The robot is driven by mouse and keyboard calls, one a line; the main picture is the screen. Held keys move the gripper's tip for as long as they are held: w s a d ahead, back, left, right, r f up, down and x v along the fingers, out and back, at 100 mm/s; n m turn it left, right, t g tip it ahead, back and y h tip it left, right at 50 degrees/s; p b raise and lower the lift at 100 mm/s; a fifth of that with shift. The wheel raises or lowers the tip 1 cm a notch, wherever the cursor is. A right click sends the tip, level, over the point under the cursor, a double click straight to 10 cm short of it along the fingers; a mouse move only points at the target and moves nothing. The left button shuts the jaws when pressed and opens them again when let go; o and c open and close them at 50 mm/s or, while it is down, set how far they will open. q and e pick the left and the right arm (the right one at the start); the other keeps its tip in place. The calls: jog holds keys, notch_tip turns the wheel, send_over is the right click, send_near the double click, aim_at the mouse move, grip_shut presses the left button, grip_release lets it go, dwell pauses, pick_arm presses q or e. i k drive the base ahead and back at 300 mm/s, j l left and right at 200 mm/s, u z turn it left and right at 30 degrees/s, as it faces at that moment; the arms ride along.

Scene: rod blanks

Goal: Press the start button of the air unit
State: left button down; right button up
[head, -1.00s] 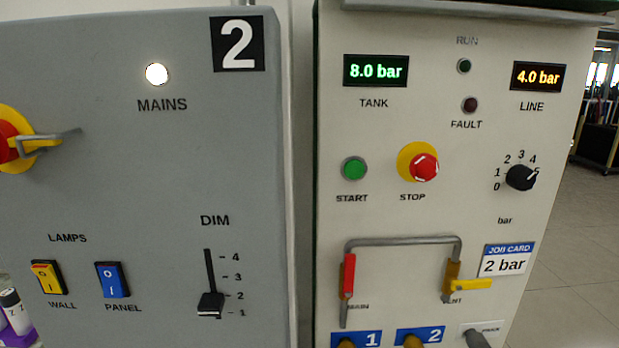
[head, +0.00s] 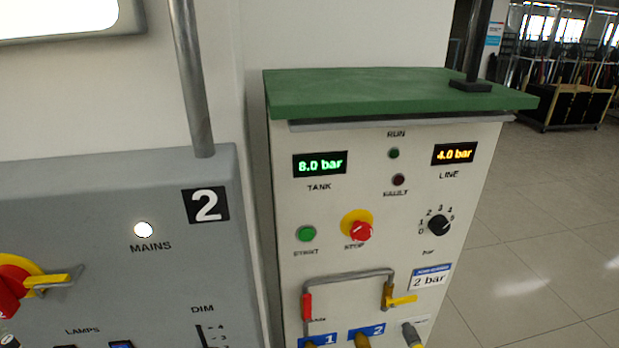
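The air unit (head: 282,190) is a pale cabinet with a green top, right of centre in the head view. Its green round start button (head: 306,234) sits on the left of the front panel, above the label START. The red stop button (head: 360,231) on a yellow ring is to its right. The TANK display (head: 320,163) reads 8.0 bar and the LINE display (head: 454,153) reads 4.0 bar. The RUN lamp (head: 393,153) and FAULT lamp (head: 398,180) look dark. Neither of my grippers is in view.
A grey control panel (head: 100,200) marked 2 stands close on the left, with a lit MAINS lamp (head: 143,230). Open tiled floor lies right.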

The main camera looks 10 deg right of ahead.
aim_at(307, 234)
jog(key=k+l+z, duration=0.2)
jog(key=k, duration=0.3)
jog(key=k+z, duration=0.25)
jog(key=k, duration=0.25)
